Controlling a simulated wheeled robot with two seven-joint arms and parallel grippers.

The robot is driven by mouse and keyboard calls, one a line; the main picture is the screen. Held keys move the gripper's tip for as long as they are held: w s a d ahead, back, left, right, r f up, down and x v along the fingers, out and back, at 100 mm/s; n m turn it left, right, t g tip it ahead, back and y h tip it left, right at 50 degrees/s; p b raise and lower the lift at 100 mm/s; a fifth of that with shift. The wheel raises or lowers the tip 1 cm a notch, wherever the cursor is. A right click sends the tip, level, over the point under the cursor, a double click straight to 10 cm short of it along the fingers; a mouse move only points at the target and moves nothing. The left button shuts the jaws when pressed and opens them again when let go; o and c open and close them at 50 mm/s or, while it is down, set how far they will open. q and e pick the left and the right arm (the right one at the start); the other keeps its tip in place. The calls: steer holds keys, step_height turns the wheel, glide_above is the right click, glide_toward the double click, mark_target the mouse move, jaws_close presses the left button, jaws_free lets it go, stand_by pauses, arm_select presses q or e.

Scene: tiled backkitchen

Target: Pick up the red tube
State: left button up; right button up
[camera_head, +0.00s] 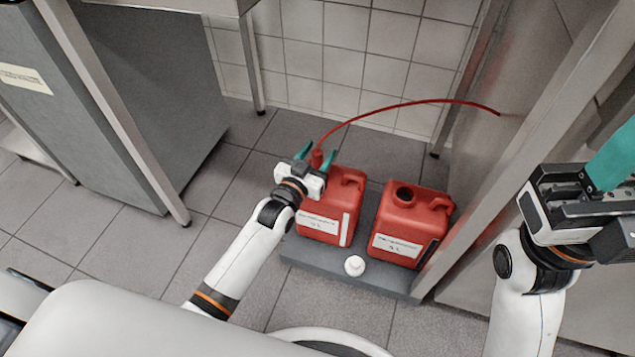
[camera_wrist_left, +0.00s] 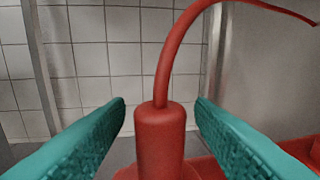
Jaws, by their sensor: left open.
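The red tube (camera_head: 402,104) rises from a red cap at the left canister and arcs right to the metal panel. In the left wrist view the tube (camera_wrist_left: 174,50) stands up from a thick red cap (camera_wrist_left: 160,138). My left gripper (camera_head: 316,157) is at the cap, its teal fingers open on either side. In the left wrist view the open fingers (camera_wrist_left: 160,112) flank the cap with gaps on both sides. My right gripper (camera_head: 608,165) is at the right edge, partly cut off, so its jaws cannot be judged.
Two red canisters, the left one (camera_head: 332,207) and the right one (camera_head: 405,228), stand on a grey platform (camera_head: 318,255). The right canister's mouth is open. A white cap (camera_head: 354,265) lies in front. A metal table leg (camera_head: 252,65) stands behind; the metal panel (camera_head: 505,125) bounds the right.

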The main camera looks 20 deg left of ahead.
arm_select(q)
steer(key=shift+c, duration=0.3)
jaws_close()
